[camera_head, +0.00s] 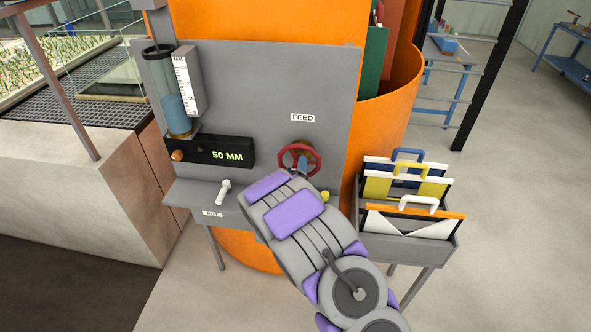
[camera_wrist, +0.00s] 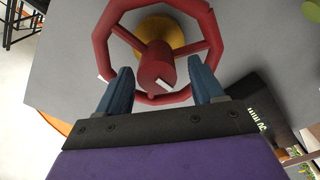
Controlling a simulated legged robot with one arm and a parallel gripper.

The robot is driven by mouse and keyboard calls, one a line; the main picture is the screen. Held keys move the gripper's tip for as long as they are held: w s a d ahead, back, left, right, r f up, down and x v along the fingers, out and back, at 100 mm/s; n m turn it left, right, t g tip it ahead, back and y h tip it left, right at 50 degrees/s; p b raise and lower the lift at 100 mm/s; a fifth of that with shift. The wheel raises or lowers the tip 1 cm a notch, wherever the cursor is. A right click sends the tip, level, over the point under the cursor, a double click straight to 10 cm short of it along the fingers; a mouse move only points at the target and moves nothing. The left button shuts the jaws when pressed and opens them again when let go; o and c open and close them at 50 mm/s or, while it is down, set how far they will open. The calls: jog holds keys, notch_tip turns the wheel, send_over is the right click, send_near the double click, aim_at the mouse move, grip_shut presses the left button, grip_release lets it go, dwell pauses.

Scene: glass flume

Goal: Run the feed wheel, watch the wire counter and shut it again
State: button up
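The red feed wheel (camera_head: 299,155) is on the grey panel under the FEED label (camera_head: 302,118). In the wrist view the wheel (camera_wrist: 104,48) fills the upper middle, with a red hub (camera_wrist: 157,65) bearing a white mark and a brass base behind. My gripper (camera_wrist: 160,70) has its two blue fingers apart, one on each side of the hub, near the lower rim; I cannot tell whether they touch it. In the head view my wrist hides most of the gripper.
A gauge cylinder (camera_head: 171,95) with blue liquid and a white scale (camera_head: 187,82) stand above the counter. A white lever (camera_head: 224,190) and POT label (camera_head: 212,214) are on the shelf. A rack of handled boards (camera_head: 408,185) stands close right of my arm. Floor further right is clear.

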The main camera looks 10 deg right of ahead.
jog(key=shift+s+d+f, duration=0.1)
jog(key=v, duration=1.7)
jog(key=shift+s, duration=0.1)
